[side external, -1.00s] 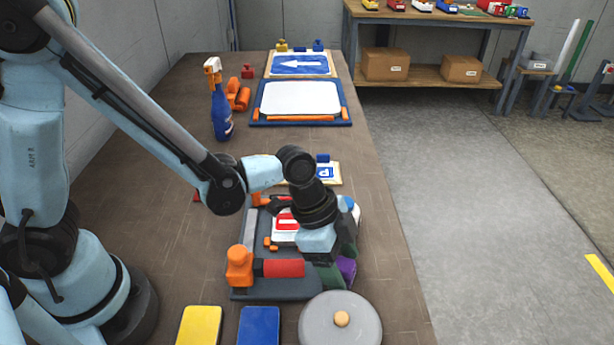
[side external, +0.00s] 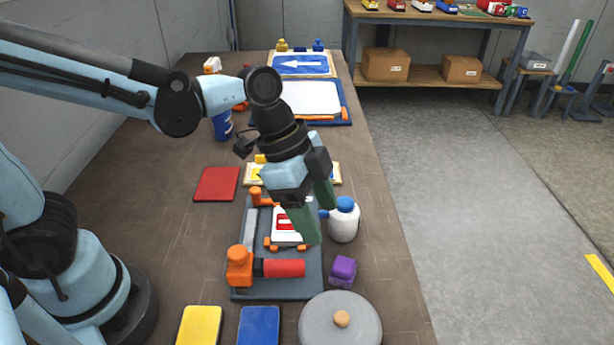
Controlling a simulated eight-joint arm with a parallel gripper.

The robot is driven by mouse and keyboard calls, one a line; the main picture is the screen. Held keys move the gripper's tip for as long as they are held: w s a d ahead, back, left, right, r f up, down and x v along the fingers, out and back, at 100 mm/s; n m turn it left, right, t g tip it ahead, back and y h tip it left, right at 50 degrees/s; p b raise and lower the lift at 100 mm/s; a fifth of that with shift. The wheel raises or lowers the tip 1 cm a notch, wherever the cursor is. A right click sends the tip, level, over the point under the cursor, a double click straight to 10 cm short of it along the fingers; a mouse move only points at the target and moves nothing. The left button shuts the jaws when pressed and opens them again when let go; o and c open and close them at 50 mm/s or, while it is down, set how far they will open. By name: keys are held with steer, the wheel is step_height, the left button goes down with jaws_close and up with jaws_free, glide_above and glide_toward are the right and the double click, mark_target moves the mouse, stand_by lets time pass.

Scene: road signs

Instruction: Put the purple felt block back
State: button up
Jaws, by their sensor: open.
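The purple felt block (side external: 342,271) sits on the table at the right of the dark tool tray (side external: 314,281), just behind the round grey lid. Nothing holds it. My gripper (side external: 318,220) is open above the tray, with its green fingers pointing down and to the right. It is behind and above the purple block and apart from it. One finger hides part of a white sign with a red mark (side external: 285,230) on the tray. I cannot tell whether the fingers touch anything there.
A white bottle with a blue cap (side external: 344,219) stands close to the right of my gripper. An orange-and-red handled tool (side external: 268,266) lies across the tray's front. A grey lid (side external: 340,322), blue pad (side external: 259,325) and yellow pad (side external: 199,325) are in front; a red pad (side external: 216,184) lies left.

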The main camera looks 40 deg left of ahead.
steer(key=s+a+r+n+t+y, duration=0.1)
steer(key=a+n+t+y, duration=0.3)
steer(key=a+n, duration=0.9)
steer(key=a+r+t, duration=0.1)
steer(key=a, duration=0.2)
steer(key=shift+s+a, duration=0.3)
stand_by(0.3)
